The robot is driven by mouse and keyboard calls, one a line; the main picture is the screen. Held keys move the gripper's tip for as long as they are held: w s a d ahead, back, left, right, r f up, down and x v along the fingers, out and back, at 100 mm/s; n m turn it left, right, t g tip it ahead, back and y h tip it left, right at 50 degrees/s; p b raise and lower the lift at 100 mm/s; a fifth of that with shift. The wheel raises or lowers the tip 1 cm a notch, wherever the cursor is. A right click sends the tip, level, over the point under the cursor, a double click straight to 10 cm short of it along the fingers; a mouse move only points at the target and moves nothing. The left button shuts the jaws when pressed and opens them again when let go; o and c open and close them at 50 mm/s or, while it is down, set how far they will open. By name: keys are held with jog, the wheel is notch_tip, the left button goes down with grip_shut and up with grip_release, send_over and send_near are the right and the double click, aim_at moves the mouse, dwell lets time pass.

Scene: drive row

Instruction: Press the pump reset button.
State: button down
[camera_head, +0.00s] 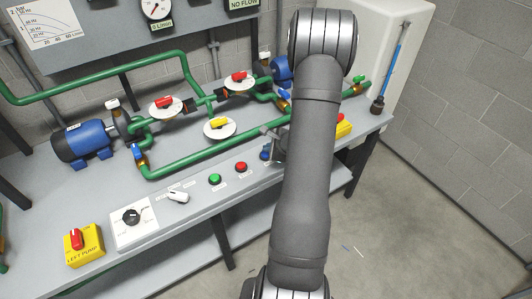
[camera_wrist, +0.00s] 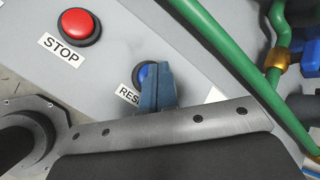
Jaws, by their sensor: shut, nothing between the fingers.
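The blue reset button (camera_wrist: 142,74) shows in the wrist view beside the printed reset label (camera_wrist: 128,94), partly hidden by my fingers. My gripper (camera_wrist: 154,70) is shut and empty, its fingertips overlapping the right part of the button in that view. I cannot tell whether the tips touch the button or hover just above it.
The red stop button (camera_wrist: 79,27) is close by, and the green button (camera_head: 214,179) is further left. Green pipes (camera_wrist: 234,58) with valves run behind the row. A selector knob (camera_head: 132,216) and a yellow left pump box (camera_head: 84,246) are at the left.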

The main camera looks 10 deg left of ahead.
jog(key=shift+f, duration=0.1)
dwell(0.6)
jog(key=shift+f, duration=0.45)
dwell(0.4)
jog(key=shift+r, duration=0.55)
jog(key=shift+r, duration=3)
jog(key=shift+f, duration=0.15)
